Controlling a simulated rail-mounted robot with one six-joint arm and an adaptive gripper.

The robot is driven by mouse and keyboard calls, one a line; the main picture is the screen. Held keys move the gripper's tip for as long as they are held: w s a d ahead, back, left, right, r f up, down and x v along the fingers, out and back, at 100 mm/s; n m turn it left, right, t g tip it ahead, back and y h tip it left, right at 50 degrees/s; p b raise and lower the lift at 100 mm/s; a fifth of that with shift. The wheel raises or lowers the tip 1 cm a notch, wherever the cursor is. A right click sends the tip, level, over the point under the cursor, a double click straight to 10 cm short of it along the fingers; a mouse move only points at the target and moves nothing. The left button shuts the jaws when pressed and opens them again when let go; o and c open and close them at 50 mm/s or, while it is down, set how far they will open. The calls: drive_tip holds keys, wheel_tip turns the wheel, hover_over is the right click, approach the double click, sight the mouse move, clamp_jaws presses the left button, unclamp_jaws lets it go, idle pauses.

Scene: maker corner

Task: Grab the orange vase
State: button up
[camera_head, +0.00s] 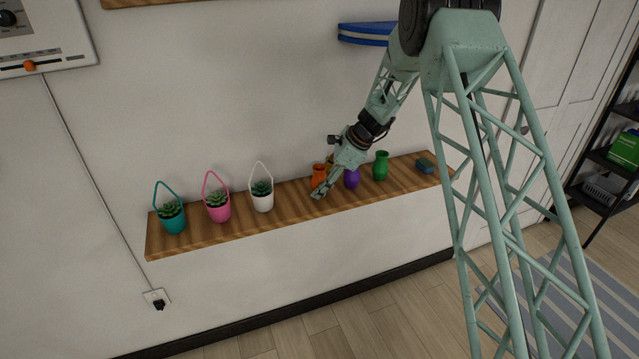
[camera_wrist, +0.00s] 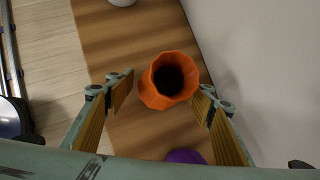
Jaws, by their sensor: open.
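The orange vase (camera_head: 318,174) stands on the wooden wall shelf, partly hidden behind my gripper in the head view. In the wrist view the orange vase (camera_wrist: 169,80) shows from above with its dark mouth, upright, between and just ahead of my two fingers. My gripper (camera_wrist: 168,92) is open, with one finger on each side of the vase. A gap shows between the left finger and the vase; the right fingertip is close to the vase's edge, and I cannot tell whether it touches. In the head view my gripper (camera_head: 320,190) is at the vase's front.
On the wooden shelf (camera_head: 285,212), a purple vase (camera_head: 352,178) and a green vase (camera_head: 380,166) stand right of the orange one. White (camera_head: 262,196), pink (camera_head: 218,208) and teal (camera_head: 172,219) hanging planters stand to the left. A small blue object (camera_head: 426,165) lies at the right end.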

sight(321, 178)
idle(0.3)
drive_tip(key=c, duration=0.9)
drive_tip(key=shift+c, duration=0.2)
drive_tip(key=shift+r, duration=0.2)
drive_tip(key=shift+r, duration=1.65)
drive_tip(key=shift+s+d, duration=0.2)
drive_tip(key=shift+s, duration=0.3)
drive_tip(key=shift+s+d, duration=0.15)
drive_tip(key=shift+s, duration=0.35)
drive_tip(key=s+d+b, duration=0.1)
drive_tip(key=s+d, duration=0.1)
drive_tip(key=s, duration=0.4)
drive_tip(key=s+d+r+b, duration=0.1)
drive_tip(key=s+d, duration=0.1)
drive_tip(key=s, duration=0.5)
drive_tip(key=shift+d+r, duration=0.15)
drive_tip(key=shift+d, duration=0.15)
